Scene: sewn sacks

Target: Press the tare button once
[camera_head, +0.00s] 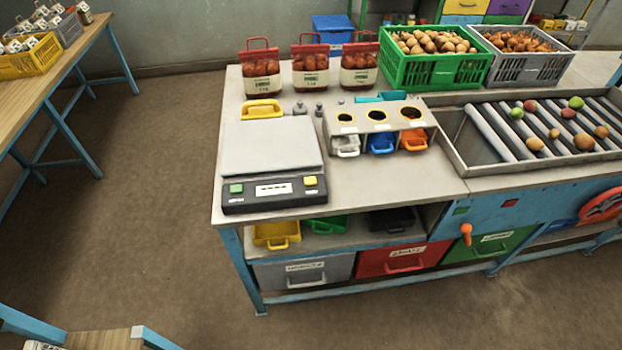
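A bench scale (288,204) with a flat grey weighing plate (270,147) sits at the left front of the workbench. Its dark front panel carries a green button (236,188) at the left and a yellow button (310,181) at the right. A white display (273,189) lies between them. The small labels by the buttons are too small to read, so I cannot tell which one is tare. The plate is empty. Neither of my grippers is in view.
Behind the scale are a yellow tray (262,109), small grey weights (300,108) and red-topped sacks (310,68). A sorting stand (384,117) with coloured scoops is to the right, then a roller conveyor (488,132) with potatoes.

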